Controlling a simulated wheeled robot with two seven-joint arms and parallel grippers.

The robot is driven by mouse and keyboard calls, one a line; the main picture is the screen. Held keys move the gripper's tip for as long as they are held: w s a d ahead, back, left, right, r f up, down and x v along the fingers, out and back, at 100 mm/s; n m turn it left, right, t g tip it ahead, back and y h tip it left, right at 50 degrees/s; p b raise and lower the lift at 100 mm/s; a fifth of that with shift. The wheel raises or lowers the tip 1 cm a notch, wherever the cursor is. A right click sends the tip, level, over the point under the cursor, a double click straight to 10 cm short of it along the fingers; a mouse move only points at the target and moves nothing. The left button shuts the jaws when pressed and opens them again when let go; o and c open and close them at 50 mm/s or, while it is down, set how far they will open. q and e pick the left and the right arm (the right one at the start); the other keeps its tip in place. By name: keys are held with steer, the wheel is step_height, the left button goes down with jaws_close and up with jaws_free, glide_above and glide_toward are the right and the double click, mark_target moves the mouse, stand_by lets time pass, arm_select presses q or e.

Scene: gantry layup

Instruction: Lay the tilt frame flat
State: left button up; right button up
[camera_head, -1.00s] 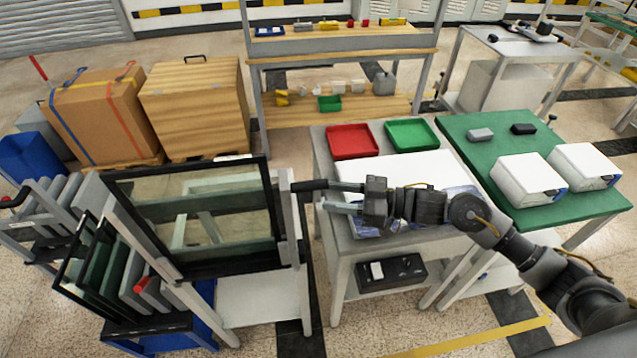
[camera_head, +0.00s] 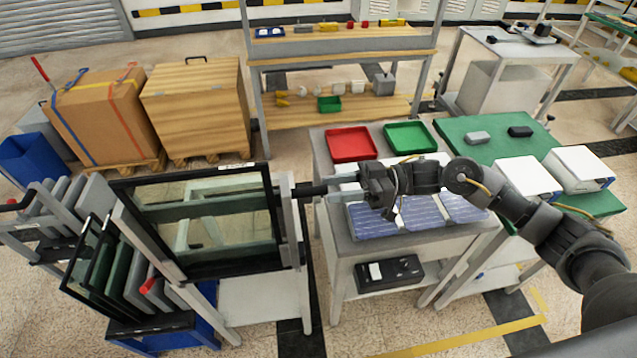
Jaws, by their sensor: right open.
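The tilt frame (camera_head: 190,274) stands steeply tilted at the left of the table, a black-edged frame with a clear glass pane (camera_head: 215,222) in it. A dark handle bar (camera_head: 309,189) sticks out from its right side. My right gripper (camera_head: 334,190) comes in from the right with its fingers at the outer end of this bar. It is open, and I cannot tell whether the fingers touch the bar. My left gripper is out of view.
A grey table (camera_head: 335,238) holds blue solar cells (camera_head: 424,213), a red tray (camera_head: 351,144) and a green tray (camera_head: 410,137). A green-topped table (camera_head: 470,153) with white boxes stands to the right. A rack of panes (camera_head: 100,268) stands at the left front.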

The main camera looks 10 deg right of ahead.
mark_target(319, 191)
steer(key=shift+a+p, duration=0.55)
steer(key=shift+a, duration=1.5)
steer(key=shift+c, duration=0.2)
jaws_close()
